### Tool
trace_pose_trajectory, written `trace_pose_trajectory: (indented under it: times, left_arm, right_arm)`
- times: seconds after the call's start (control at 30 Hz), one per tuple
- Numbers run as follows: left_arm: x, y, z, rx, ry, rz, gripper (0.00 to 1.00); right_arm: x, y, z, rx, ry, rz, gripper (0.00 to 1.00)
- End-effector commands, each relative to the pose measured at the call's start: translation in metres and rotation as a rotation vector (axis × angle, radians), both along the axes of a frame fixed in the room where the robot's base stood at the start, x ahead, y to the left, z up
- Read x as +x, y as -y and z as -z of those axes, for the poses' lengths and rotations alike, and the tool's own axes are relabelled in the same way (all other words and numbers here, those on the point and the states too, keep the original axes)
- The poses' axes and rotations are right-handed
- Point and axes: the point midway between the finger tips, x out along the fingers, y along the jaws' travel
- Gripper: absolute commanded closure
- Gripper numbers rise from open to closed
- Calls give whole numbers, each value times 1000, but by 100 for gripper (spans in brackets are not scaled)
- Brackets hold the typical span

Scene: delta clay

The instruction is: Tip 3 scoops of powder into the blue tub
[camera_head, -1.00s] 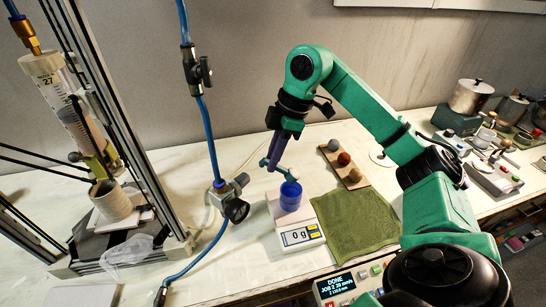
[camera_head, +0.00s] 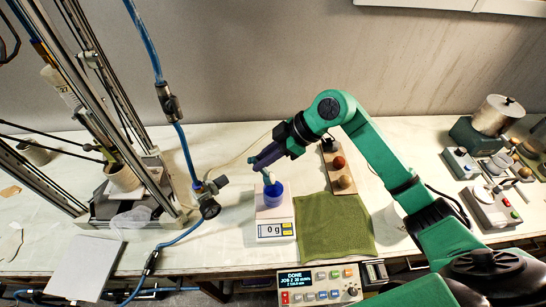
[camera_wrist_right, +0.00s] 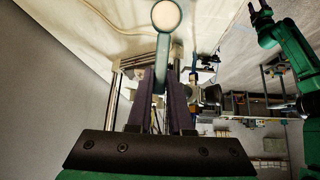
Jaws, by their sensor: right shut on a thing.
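The blue tub (camera_head: 272,195) stands upright on the white scale (camera_head: 275,231), whose display reads 0 g. My right gripper (camera_head: 258,162) is just above and behind the tub, with its dark purple fingers shut on a teal scoop. The scoop (camera_head: 267,177) reaches down over the tub's mouth. In the right wrist view the scoop's handle (camera_wrist_right: 161,62) runs out from between the fingers (camera_wrist_right: 160,102). Its round bowl (camera_wrist_right: 166,16) looks cream inside; I cannot tell whether that is powder. A green arm shows at the right there; its gripper is not clear.
A green cloth (camera_head: 333,222) lies right of the scale, with a wooden board of balls (camera_head: 339,163) behind it. A valve on a blue hose (camera_head: 209,196) stands close on the left. A control panel (camera_head: 319,285) is in front.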

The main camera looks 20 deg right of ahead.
Motion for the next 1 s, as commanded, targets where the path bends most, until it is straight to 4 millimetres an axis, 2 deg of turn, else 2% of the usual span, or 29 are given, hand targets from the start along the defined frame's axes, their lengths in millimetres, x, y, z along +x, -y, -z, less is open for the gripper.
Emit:
trace_pose_trajectory:
  times: [0.03,0.17,0.43,0.73,1.0]
  left_arm:
    - [-1,-6,9,8,-1,-2,40]
    - [-1,-11,19,15,-3,-2,40]
    - [-1,18,42,-24,-1,1,40]
    - [0,7,65,-9,1,3,40]
    - [0,7,60,-8,1,1,40]
  right_arm:
    - [0,2,5,12,3,1,100]
    - [-1,5,5,43,13,3,100]
    - [-3,10,3,111,34,0,100]
    - [-5,16,1,185,60,0,100]
    - [-5,16,-4,183,58,1,100]
